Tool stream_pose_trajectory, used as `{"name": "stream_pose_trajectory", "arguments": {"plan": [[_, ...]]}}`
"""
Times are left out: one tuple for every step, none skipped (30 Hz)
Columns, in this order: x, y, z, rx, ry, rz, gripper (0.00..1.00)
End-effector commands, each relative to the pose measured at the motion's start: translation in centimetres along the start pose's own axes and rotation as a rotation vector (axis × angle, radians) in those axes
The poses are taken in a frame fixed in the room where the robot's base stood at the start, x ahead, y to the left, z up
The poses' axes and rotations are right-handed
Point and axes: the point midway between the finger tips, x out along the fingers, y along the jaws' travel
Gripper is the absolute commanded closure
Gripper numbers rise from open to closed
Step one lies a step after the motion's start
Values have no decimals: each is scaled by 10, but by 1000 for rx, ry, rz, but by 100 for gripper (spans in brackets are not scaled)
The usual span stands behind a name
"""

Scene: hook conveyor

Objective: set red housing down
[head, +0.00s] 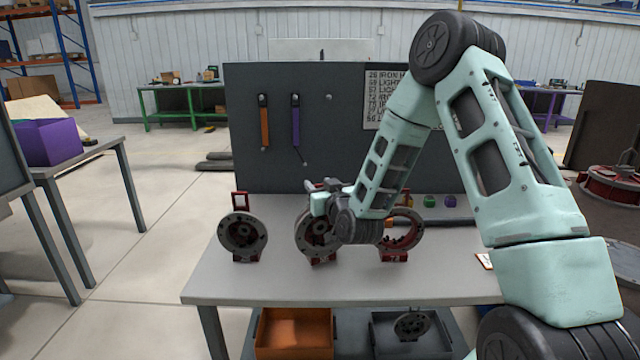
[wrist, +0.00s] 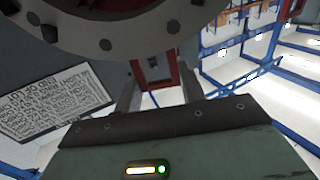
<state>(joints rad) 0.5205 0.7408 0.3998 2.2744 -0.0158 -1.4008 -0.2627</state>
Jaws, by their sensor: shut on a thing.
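My gripper (head: 322,198) is at the middle of three round grey housings on the table. It is shut on the red handle of the red housing (head: 316,240), which is upright with its red foot at the tabletop. I cannot tell whether the foot touches the table. In the wrist view, the fingers of my gripper (wrist: 158,85) stand either side of the red handle (wrist: 153,72). The housing's grey bolted flange (wrist: 105,40) fills the top left. My wrist hides part of the housing's right side in the head view.
A similar housing (head: 243,238) stands to the left and another (head: 403,238) to the right on the grey table (head: 250,287). A dark panel (head: 345,135) with hanging tools rises behind. An orange bin (head: 293,335) and a grey bin (head: 410,340) are below. The table's front strip is clear.

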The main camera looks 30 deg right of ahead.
Motion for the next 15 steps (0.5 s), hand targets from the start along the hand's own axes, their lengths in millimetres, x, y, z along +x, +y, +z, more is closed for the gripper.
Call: {"name": "stream_pose_trajectory", "arguments": {"plan": [[1,0,-4,0,10,0,100],[1,0,-4,0,10,0,100],[1,0,-3,0,10,0,100],[1,0,-2,0,10,0,100],[1,0,-2,0,10,0,100],[1,0,0,0,10,0,100],[1,0,0,0,10,0,100],[0,0,3,0,0,0,55],[0,0,3,0,0,0,44],[0,0,3,0,-1,0,39],[0,0,3,0,-1,0,39],[0,0,3,0,-1,0,39],[0,0,3,0,-1,0,39],[0,0,3,0,-1,0,39],[0,0,3,0,-1,0,39]]}}
